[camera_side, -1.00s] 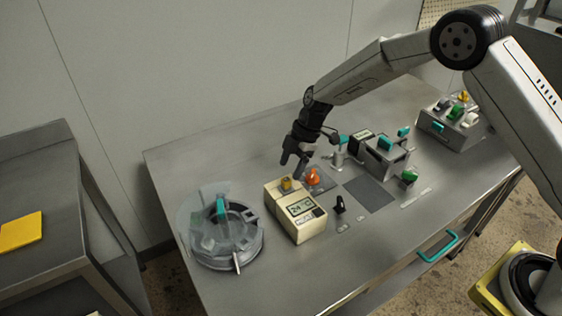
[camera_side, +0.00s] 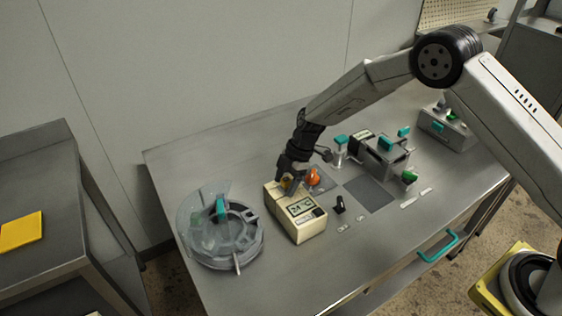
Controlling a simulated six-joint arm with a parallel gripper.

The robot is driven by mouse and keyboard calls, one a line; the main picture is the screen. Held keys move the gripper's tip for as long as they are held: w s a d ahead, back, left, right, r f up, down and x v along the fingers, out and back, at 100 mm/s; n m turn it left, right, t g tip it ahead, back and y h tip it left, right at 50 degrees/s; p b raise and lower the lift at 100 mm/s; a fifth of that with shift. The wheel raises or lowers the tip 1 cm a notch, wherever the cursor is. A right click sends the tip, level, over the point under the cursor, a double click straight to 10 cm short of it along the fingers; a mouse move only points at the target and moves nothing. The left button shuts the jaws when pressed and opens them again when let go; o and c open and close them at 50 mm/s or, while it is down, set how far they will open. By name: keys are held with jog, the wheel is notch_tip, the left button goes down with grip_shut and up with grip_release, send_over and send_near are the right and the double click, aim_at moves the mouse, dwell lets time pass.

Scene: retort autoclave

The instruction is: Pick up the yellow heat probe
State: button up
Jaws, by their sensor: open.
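The yellow heat probe (camera_side: 285,183) sits at the top of a cream box with a digital display (camera_side: 297,216) near the middle of the table. Only a little of the probe shows, as my gripper covers most of it. My gripper (camera_side: 289,187) is open, pointing down, with its fingers around or right beside the probe. I cannot tell whether the fingers touch it.
An orange flask-like object (camera_side: 313,177) stands close to the right of my gripper. A round vessel with a clear lid (camera_side: 222,238) is at the left. A grey device with teal knobs (camera_side: 384,155) is at the right.

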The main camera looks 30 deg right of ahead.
aim_at(283, 181)
grip_shut()
dwell(0.3)
jog(key=shift+r, duration=0.15)
jog(key=shift+r, duration=0.5)
notch_tip(283, 181, up, 2)
jog(key=s+d+r, duration=0.3)
jog(key=s+r, duration=0.6)
jog(key=s, duration=0.4)
jog(key=shift+s+r, duration=0.35)
